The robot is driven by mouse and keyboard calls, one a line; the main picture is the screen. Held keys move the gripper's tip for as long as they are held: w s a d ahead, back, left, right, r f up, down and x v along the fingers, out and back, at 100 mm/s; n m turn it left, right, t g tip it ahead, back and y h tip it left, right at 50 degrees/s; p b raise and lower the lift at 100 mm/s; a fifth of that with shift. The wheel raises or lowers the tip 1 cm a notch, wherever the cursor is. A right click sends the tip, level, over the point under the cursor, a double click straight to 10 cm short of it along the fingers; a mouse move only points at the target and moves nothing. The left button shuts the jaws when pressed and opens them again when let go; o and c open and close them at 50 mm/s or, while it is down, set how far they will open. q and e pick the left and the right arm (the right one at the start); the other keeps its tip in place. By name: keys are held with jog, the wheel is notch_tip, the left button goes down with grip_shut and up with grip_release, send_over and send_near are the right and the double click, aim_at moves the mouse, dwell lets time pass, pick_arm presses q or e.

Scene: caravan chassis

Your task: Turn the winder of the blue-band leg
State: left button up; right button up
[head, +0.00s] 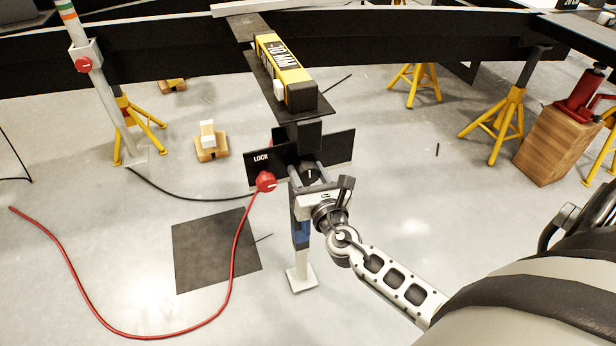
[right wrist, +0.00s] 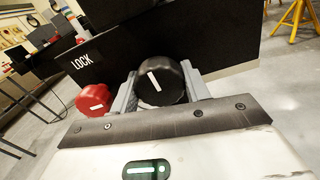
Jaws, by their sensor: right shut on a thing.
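The blue-band leg (head: 301,262) stands upright below the chassis, with a blue band (head: 302,233) on its post and a pale square foot on the floor. Its winder is a black round knob (head: 310,174) with a white index line. In the right wrist view the winder (right wrist: 170,88) sits between the grey fingers, its white line leaning a little left of upright. My right gripper (head: 309,176) is shut on the winder, one finger on each side. The red lock knob (head: 266,182) is just left, under the LOCK label, and also shows in the right wrist view (right wrist: 93,98). My left gripper is not in view.
A yellow-and-black level marked -10 MM (head: 283,68) lies on the plate above the leg. A red cable (head: 150,335) loops over the floor near a dark mat (head: 215,250). Yellow stands (head: 495,125) and a wooden block with a red jack (head: 557,138) are at right.

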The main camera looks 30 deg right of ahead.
jog(key=m+b, duration=0.1)
jog(key=m, duration=0.1)
jog(key=shift+f+m, duration=0.1)
jog(key=shift+m, duration=0.3)
jog(key=shift+m+b, duration=0.35)
jog(key=shift+m, duration=0.35)
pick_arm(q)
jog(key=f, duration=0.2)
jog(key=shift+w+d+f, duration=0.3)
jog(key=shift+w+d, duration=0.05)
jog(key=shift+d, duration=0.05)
pick_arm(e)
jog(key=o, duration=1)
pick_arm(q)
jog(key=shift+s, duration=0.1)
